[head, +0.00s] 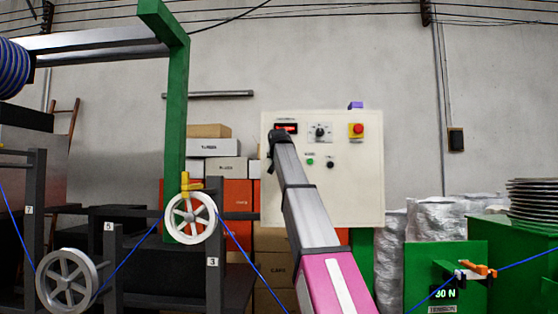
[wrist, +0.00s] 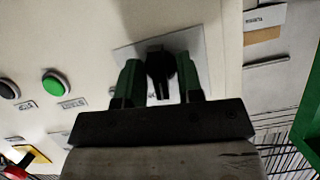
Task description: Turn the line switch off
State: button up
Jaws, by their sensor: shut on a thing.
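The line switch is a black rotary knob (wrist: 161,66) on a light grey square plate (wrist: 205,48), seen in the wrist view. Its bar lies about upright in that picture. My gripper (wrist: 158,80) has one green finger on each side of the knob and is shut on it. In the head view the pale control panel (head: 365,195) faces me. My arm crosses its left part and hides the switch and my fingertips there.
The panel also bears a lit red display (head: 286,128), a selector dial (head: 320,131), a red stop button (head: 357,129), a green button (head: 310,161) and a black button (head: 330,164). Blue cable (head: 252,262) runs over pulleys (head: 190,217) at left.

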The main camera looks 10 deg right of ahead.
jog(key=n+h, duration=0.3)
jog(key=n, duration=0.1)
jog(key=shift+a+n, duration=0.15)
jog(key=shift+n, duration=0.25)
dwell(0.4)
jog(key=o, duration=0.5)
jog(key=shift+o, duration=0.2)
jog(key=v, duration=1.1)
jog(key=shift+w, duration=0.15)
jog(key=shift+a, duration=0.15)
